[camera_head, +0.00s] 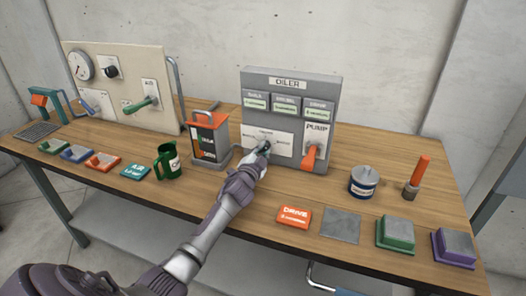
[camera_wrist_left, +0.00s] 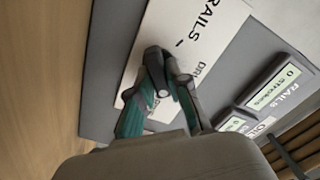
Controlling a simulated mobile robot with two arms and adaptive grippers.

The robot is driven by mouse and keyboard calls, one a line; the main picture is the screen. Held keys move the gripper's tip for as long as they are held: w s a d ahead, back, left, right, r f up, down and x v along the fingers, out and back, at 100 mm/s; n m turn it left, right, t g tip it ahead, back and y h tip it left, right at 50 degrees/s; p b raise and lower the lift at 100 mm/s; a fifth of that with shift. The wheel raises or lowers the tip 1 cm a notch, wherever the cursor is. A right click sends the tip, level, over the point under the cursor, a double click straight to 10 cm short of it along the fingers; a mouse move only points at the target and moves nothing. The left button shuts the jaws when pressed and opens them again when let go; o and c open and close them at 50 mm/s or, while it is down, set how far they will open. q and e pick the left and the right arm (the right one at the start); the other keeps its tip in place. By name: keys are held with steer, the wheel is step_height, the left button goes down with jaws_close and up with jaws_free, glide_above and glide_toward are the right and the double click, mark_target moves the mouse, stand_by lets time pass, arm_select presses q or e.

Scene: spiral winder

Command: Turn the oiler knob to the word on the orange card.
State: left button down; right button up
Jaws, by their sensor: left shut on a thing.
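The grey oiler box (camera_head: 335,95) stands at the back of the table, with labelled counter displays across its top. Its knob (camera_wrist_left: 168,72) is on a white plate (camera_head: 284,150) at the lower left of its face. My left gripper (camera_head: 265,148) reaches up to the plate and is shut on the knob; its fingertips also show in the wrist view (camera_wrist_left: 170,80). They cover most of the knob, so I cannot tell its pointing direction. The wrist view shows "RAILS" and part of "DR" on the plate. The orange card (camera_head: 294,217) lies flat in front and reads "DRIVE". My right gripper is out of view.
An orange pump lever (camera_head: 310,157) is just right of the knob plate. A green mug (camera_head: 168,163), teal card (camera_head: 136,172), blue tin (camera_head: 363,182) and grey plate (camera_head: 341,225) are also on the table.

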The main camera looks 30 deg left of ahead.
arm_select(q)
steer(key=shift+f+m, duration=0.1)
steer(key=shift+m, duration=2.2)
steer(key=shift+b, duration=0.3)
steer(key=c, duration=1.1)
jaws_free()
steer(key=shift+s+d, duration=0.1)
steer(key=shift+s, duration=0.15)
steer(key=v, duration=1.1)
steer(key=shift+s, duration=0.25)
steer(key=shift+f, duration=0.15)
